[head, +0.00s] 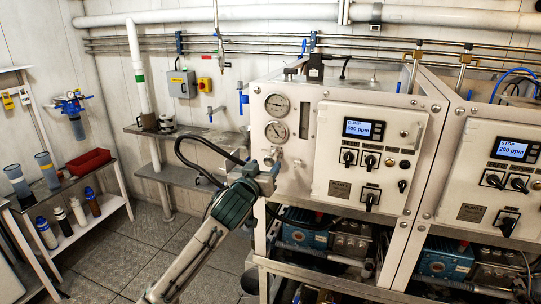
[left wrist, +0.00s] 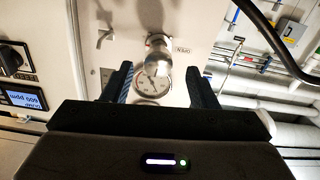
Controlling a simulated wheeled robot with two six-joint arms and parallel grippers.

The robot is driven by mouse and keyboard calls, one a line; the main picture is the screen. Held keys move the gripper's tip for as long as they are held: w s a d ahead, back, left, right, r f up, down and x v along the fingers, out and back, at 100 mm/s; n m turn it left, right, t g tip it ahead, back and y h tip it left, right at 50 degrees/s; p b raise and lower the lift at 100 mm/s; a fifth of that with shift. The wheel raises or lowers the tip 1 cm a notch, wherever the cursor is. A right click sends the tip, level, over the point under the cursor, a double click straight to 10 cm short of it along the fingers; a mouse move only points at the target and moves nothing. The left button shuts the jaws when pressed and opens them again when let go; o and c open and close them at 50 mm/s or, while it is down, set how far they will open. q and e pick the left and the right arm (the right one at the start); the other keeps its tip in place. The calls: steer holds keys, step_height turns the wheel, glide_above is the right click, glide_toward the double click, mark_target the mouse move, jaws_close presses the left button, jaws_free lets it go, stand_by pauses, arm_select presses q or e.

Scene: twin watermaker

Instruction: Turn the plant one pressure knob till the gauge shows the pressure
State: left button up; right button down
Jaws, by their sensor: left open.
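The plant one panel (head: 330,180) stands right of center in the head view. Two round gauges, an upper one (head: 277,105) and a lower one (head: 276,132), sit on its left part. My left gripper (head: 272,163) is just below the lower gauge, at the panel face. In the left wrist view, a silver knob (left wrist: 158,56) stands out from the panel in line with the gap between the open fingers (left wrist: 160,85). The fingers look apart from it. One gauge (left wrist: 151,86) shows behind the gap; its reading is too small to tell. My right gripper is not in view.
Plant one's display (head: 363,128) reads 600 ppm; the neighboring plant's display (head: 514,149) reads 200 ppm. Black switches (head: 371,160) sit below the first display. A shelf with bottles (head: 78,212) stands at left. Pipes run along the back wall. The floor between is open.

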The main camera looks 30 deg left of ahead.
mark_target(269, 161)
arm_select(q)
steer(key=p+x, duration=0.1)
steer(key=x, duration=0.3)
steer(key=shift+w+d+r, duration=0.15)
steer(key=shift+w+r, duration=0.05)
steer(key=shift+w+a+f+p, duration=0.2)
steer(key=shift+w+p, duration=0.1)
steer(key=shift+w, duration=0.3)
steer(key=c, duration=1)
steer(key=shift+r+m, duration=0.1)
steer(key=shift+m, duration=0.3)
steer(key=m+p, duration=0.1)
steer(key=m, duration=0.1)
steer(key=shift+m+p, duration=0.3)
steer(key=shift+p, duration=0.1)
steer(key=shift+m+p, duration=0.6)
steer(key=shift+m, duration=0.7)
